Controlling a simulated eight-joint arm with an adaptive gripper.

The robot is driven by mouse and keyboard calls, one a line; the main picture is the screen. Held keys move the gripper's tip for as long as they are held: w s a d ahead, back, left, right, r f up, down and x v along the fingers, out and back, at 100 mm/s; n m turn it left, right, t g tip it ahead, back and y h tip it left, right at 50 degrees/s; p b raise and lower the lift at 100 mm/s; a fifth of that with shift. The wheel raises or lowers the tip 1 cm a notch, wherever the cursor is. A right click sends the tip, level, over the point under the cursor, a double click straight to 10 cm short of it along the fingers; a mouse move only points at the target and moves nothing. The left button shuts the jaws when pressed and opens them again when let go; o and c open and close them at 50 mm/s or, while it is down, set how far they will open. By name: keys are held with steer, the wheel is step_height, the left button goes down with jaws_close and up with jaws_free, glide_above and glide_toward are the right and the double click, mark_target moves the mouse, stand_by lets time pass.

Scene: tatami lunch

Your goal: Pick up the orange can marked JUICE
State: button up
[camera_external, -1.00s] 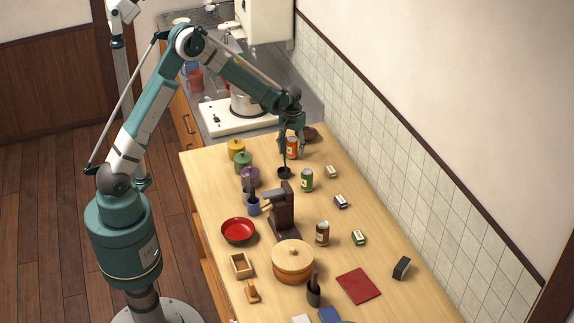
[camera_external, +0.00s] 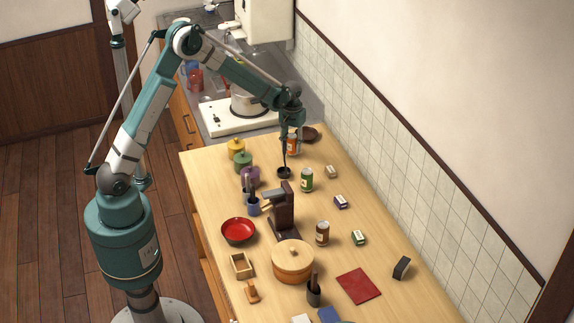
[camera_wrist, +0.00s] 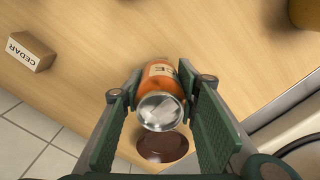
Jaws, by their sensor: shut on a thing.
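The orange can (camera_external: 294,146) is at the far end of the wooden table, partly hidden by my gripper (camera_external: 292,140). In the wrist view my gripper (camera_wrist: 160,92) has a green finger on each side of the can (camera_wrist: 158,76), shut on it. The can's silver top faces the camera, and only the end of its label, "CE", shows. It looks upright. I cannot tell for sure whether its base is clear of the table.
A dark brown round dish (camera_external: 310,135) lies just behind the can. A small dark bowl (camera_external: 284,173) and a green can (camera_external: 307,180) stand nearby. The CEDAR box (camera_wrist: 27,52) lies to one side. Colored pots (camera_external: 237,149) line the left edge; the tiled wall is at right.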

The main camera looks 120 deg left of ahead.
mark_target(292, 135)
step_height(292, 135, up, 8)
steer(key=shift+r, duration=0.1)
stand_by(0.4)
